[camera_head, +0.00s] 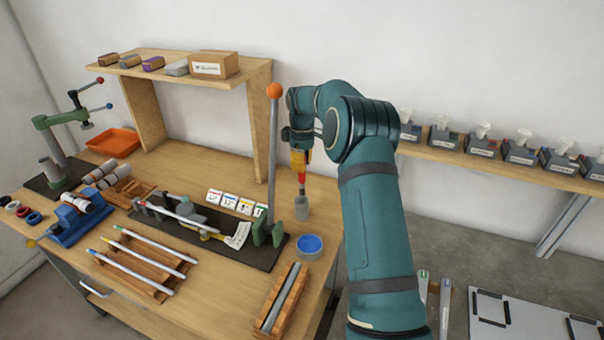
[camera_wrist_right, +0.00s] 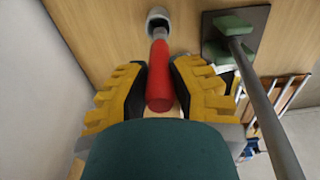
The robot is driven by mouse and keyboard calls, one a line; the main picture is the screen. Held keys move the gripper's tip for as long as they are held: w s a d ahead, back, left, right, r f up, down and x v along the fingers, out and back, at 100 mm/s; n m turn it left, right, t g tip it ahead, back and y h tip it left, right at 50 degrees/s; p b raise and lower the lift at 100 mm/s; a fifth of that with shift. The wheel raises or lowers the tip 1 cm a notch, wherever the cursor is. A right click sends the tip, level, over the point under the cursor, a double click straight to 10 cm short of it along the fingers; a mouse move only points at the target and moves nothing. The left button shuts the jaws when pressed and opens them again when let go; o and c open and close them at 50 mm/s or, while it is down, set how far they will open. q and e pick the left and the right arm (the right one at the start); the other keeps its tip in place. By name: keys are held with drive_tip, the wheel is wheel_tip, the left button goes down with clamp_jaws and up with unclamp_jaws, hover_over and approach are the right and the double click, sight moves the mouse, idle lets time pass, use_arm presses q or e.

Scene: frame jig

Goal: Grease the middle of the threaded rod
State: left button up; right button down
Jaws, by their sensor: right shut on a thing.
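My right gripper (camera_head: 301,160) is shut on the red handle (camera_wrist_right: 160,80) of a brush-like tool, held upright. Its grey lower end points down at the mouth of a small grey pot (camera_head: 302,207), which also shows in the wrist view (camera_wrist_right: 158,16). The tip is hidden, and I cannot tell how deep it sits. A slim rod (camera_head: 178,215) lies across the dark jig (camera_head: 270,254), with a white tag (camera_head: 238,235) near its right end. Threads are too small to make out. My left gripper is not in view.
A tall lever with an orange knob (camera_head: 275,91) stands just left of my right gripper. A blue-topped round tin (camera_head: 309,245) is in front of the pot. Several rods lie on a wooden rack (camera_head: 150,291). A shelf (camera_head: 258,80) stands behind.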

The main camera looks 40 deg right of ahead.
drive_tip(key=s+a+g+y+p, duration=0.25)
drive_tip(key=s+a+p, duration=0.25)
drive_tip(key=s, duration=0.4)
wheel_tip(320, 180, down, 6)
drive_tip(key=b, duration=0.3)
drive_tip(key=shift+a+f+g, duration=0.25)
drive_tip(key=shift+g, duration=0.1)
drive_tip(key=shift+f+h, duration=0.25)
drive_tip(key=shift+f, duration=0.4)
idle(1.6)
drive_tip(key=shift+r, duration=0.1)
wheel_tip(320, 180, up, 7)
drive_tip(key=p, duration=0.3)
idle(0.6)
idle(0.7)
